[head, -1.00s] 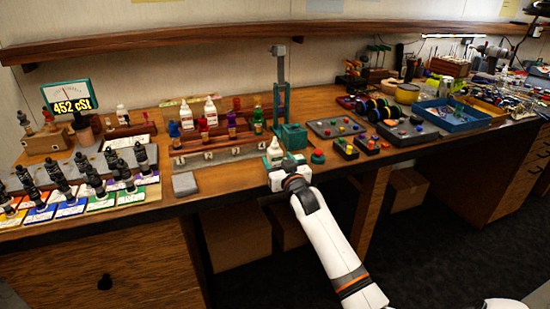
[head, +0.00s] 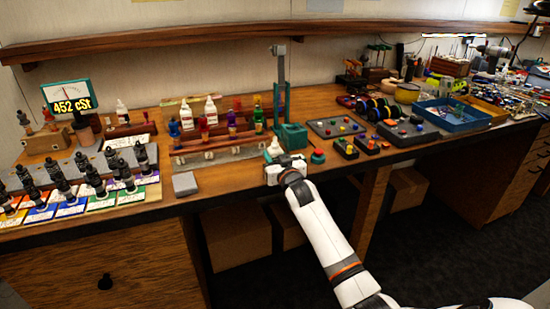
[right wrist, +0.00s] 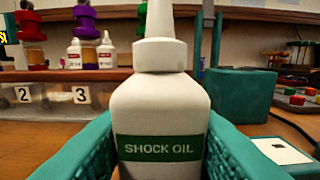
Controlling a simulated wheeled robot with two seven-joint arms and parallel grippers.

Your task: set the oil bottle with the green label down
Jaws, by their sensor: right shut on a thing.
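The oil bottle (right wrist: 158,110) is white with a pointed nozzle and a green label reading SHOCK OIL. It stands upright between the two teal fingers of my right gripper (right wrist: 160,150) in the right wrist view. My right gripper is shut on it. In the head view the bottle (head: 274,148) shows above the right gripper (head: 284,168), near the bench's front edge. Its base is hidden, so I cannot tell whether it touches the bench. My left gripper is not in view.
A rack with numbered places (head: 218,152) stands just left of the bottle. A teal stand (head: 292,136) is behind it. A red-topped button (head: 318,156) is close on the right. A grey block (head: 185,183) lies to the left, with bare wood (head: 228,180) between.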

